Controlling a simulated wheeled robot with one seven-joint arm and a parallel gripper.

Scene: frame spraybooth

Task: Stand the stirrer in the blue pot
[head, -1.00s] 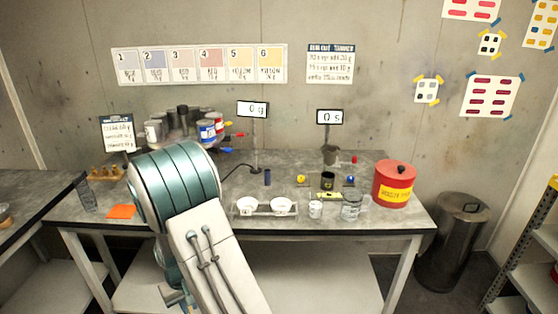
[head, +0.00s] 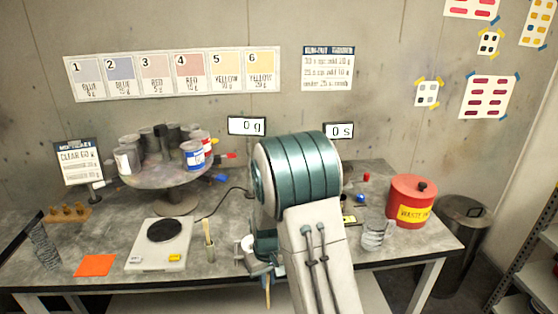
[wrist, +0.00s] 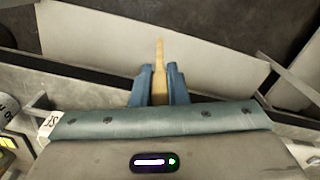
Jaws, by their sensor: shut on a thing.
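My gripper (wrist: 158,85) is shut on a pale wooden stirrer (wrist: 159,58), its blue fingers on either side of it. In the head view my gripper (head: 264,262) is at the table's front edge, with the stirrer (head: 268,291) pointing down below it. A can with a blue label (head: 193,156) stands on the round stand at the back left, well apart from the stirrer. I cannot tell whether this can is the blue pot. My arm covers the middle of the table, where another small pot could be hidden.
A glass beaker (head: 374,238) and a red lidded bin (head: 405,207) are at the right. The round stand (head: 150,178) carries several cans.

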